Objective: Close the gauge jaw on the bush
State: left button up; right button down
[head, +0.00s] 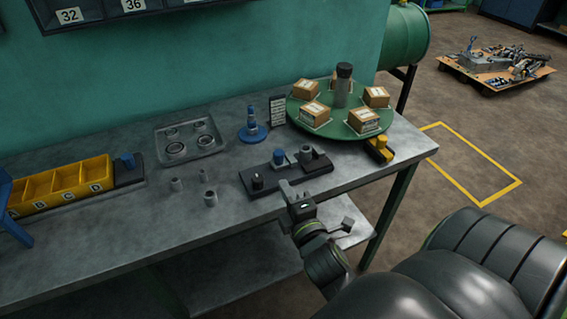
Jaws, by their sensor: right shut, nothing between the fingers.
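The gauge (288,178) appears to be the dark block on the grey bench, with a black knob (257,182) at its left end. My right gripper (287,188) is shut and empty at the block's front edge, in front of the blue part. It hides a little of the block's front. My left gripper is not in view.
Several loose grey bushes (211,198) stand left of the block. Behind are a tray of rings (214,152), a blue stand (252,132) and a green turntable (341,137) with boxes. A yellow bin (87,176) is at left. The front left bench is clear.

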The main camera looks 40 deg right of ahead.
aim_at(274, 178)
jog(key=x, duration=0.8)
jog(key=shift+w+d, duration=0.1)
jog(key=shift+w, duration=0.1)
